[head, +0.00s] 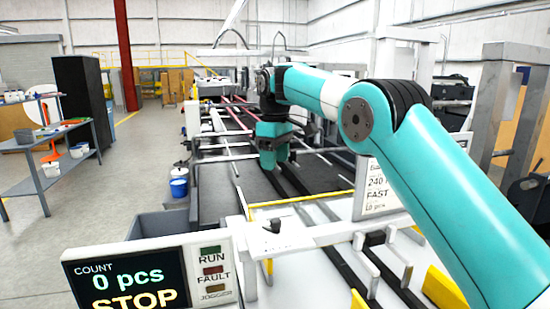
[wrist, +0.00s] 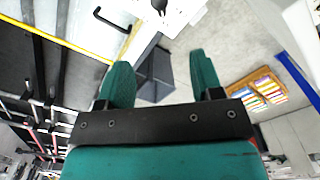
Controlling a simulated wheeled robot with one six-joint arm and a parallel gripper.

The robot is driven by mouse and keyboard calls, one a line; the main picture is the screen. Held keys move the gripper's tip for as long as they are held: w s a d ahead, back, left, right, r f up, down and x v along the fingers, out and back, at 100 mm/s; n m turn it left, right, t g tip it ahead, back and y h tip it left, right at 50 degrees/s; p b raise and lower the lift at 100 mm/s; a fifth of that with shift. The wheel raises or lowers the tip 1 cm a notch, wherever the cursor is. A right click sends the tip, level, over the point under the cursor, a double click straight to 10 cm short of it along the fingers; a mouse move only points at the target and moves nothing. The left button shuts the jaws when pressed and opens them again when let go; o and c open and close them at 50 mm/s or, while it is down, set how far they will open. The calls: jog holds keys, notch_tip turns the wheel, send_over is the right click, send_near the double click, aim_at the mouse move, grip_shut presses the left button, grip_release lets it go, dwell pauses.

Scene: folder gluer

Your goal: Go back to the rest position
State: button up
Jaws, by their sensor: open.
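My gripper (head: 274,165) hangs from the teal arm, pointing down over the dark bed of the folder gluer (head: 222,180) in the head view. In the wrist view, my gripper (wrist: 162,72) shows two teal fingers spread apart on a black bar. Nothing is held between them. Part of a grey bin (wrist: 172,78) shows beyond the fingers, well apart from them. The arm reaches in from the right of the head view with its elbow bent.
A display panel (head: 128,284) reads 0 pcs and STOP at the front left. A grey bin (head: 158,223) and a blue bucket (head: 179,187) stand left of the machine. White rails and a sign (head: 377,188) lie near the arm. The left floor has open room beside a shelf table (head: 45,165).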

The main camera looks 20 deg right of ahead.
jog(key=s+a+r+y, duration=0.1)
jog(key=s, duration=0.8)
jog(key=s+a+r, duration=0.1)
jog(key=s+a, duration=0.1)
jog(key=s, duration=0.6)
jog(key=s+f+m+y, duration=0.1)
jog(key=s+f, duration=0.2)
jog(key=s, duration=0.9)
jog(key=s+a+f+m+y, duration=0.1)
jog(key=s+f, duration=0.3)
jog(key=s, duration=0.8)
jog(key=shift+a+y, duration=0.25)
jog(key=shift+y, duration=0.35)
